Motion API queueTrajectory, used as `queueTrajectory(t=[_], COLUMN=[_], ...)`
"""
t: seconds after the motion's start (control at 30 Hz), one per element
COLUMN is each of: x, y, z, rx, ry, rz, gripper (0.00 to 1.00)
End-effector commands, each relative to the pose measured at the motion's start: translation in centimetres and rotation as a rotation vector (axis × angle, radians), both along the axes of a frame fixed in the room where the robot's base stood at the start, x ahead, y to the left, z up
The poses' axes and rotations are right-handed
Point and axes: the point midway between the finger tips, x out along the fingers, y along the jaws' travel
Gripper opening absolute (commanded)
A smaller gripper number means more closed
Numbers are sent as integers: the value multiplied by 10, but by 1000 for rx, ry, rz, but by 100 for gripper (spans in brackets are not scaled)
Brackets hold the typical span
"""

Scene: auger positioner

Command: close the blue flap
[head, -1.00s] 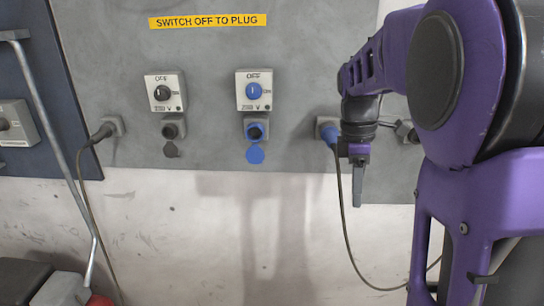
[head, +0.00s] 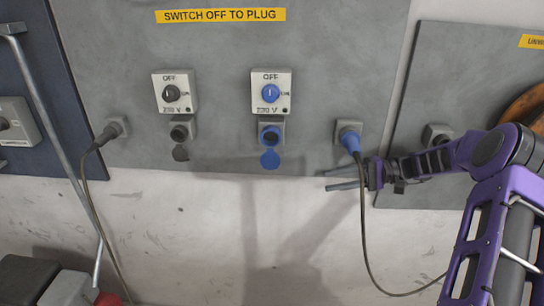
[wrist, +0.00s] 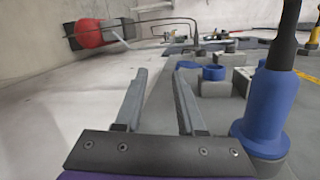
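The blue flap (head: 270,160) hangs open below the blue socket (head: 270,135), under the blue switch, in the head view. Blue parts of the socket (wrist: 213,73) and flap (wrist: 187,65) show beyond the fingers in the wrist view. My gripper (head: 322,180) is to the right of the flap and a little lower, with its fingers pointing left. In the wrist view my gripper (wrist: 160,72) is open, with two parallel grey fingers apart and nothing between them. It appears clear of the flap.
A blue plug (head: 348,141) with a hanging cable sits beside my gripper; it is large at right in the wrist view (wrist: 263,110). A black socket and flap (head: 181,153) are to the left. The wall below the panel is clear.

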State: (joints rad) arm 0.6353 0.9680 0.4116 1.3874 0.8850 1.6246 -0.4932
Motion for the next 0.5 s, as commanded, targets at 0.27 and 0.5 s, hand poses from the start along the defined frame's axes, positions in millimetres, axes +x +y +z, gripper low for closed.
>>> queueTrajectory(t=[0.27,0.5], x=[31,32], y=[-29,-3], z=[5,5], rx=[144,149], ry=[149,158], rz=[-143,-143], gripper=[38,38])
